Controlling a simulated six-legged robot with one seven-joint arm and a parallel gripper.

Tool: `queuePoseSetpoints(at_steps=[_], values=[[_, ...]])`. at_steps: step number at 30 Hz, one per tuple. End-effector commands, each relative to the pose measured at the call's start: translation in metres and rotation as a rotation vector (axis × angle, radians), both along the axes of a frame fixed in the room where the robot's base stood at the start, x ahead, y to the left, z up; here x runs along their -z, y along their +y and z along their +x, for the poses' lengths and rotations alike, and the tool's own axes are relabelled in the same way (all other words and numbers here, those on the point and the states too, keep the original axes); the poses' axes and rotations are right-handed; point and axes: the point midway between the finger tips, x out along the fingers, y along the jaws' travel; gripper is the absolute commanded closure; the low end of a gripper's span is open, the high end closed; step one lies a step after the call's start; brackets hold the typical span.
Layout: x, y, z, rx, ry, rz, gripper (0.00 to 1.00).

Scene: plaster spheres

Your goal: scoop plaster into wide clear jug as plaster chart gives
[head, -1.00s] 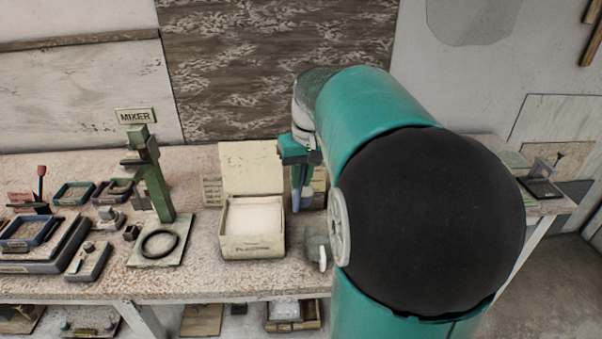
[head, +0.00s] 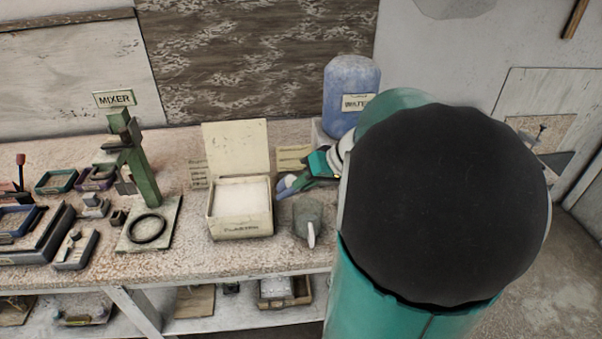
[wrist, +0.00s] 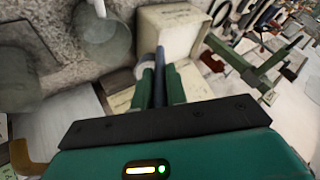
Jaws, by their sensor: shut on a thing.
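My gripper (head: 308,172) is shut on a blue scoop (head: 288,185), whose dark handle (wrist: 159,62) stands between the fingers (wrist: 158,88) in the wrist view. The scoop is tilted, pointing left beside the plaster box; its contents cannot be made out. The open plaster box (head: 241,228) holds white plaster (head: 242,197), with its lid raised at the back. The wide clear jug (head: 307,214), with a pale handle, stands right of the box, in front of my gripper. It also shows in the wrist view (wrist: 104,42). Cards (head: 293,158) (head: 197,174) stand behind the box, unreadable.
A blue water container (head: 350,95) stands at the back, partly behind my arm. The green mixer stand (head: 143,175) with a black ring is left of the box. Trays (head: 40,240) crowd the far left. Bare bench lies in front of the box and jug.

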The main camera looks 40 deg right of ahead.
Motion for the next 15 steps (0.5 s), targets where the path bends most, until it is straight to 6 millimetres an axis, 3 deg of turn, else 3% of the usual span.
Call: queuePoseSetpoints(at_steps=[6,15], values=[[0.0142,-0.0075,-0.0134,0.009,-0.163,0.092,1.0],[0.0132,-0.0064,-0.0125,0.001,-0.172,0.095,1.0]])
